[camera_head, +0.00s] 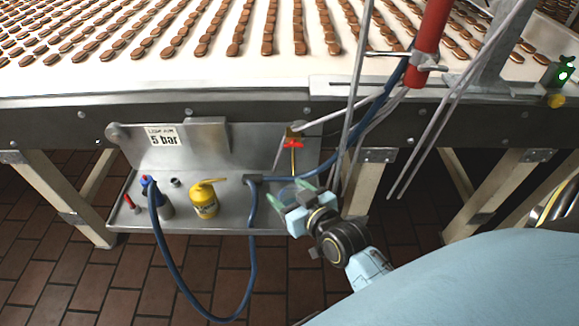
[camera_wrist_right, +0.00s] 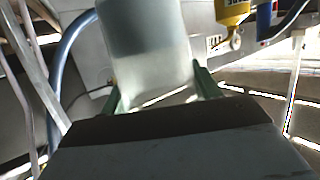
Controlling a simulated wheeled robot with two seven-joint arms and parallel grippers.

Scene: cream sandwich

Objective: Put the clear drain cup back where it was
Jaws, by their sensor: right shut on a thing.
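My right gripper (camera_head: 291,189) is shut on the clear drain cup (camera_head: 287,195), over the right front part of the metal shelf (camera_head: 235,212). In the right wrist view the cup (camera_wrist_right: 148,50) is a translucent, frosted cylinder between the two green fingers of the gripper (camera_wrist_right: 158,90). Its upper part is cut off by the frame there. In the head view the cup is small and partly hidden by the fingers, and I cannot tell whether it touches the shelf. My left gripper is not in view.
The shelf also holds a yellow can (camera_head: 203,200), a blue-topped bottle (camera_head: 163,204), a small dark fitting (camera_head: 175,182) and a red-handled tool (camera_head: 129,201). A blue hose (camera_head: 252,240) loops over the front edge. The conveyor (camera_head: 150,85) with cookies lies above.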

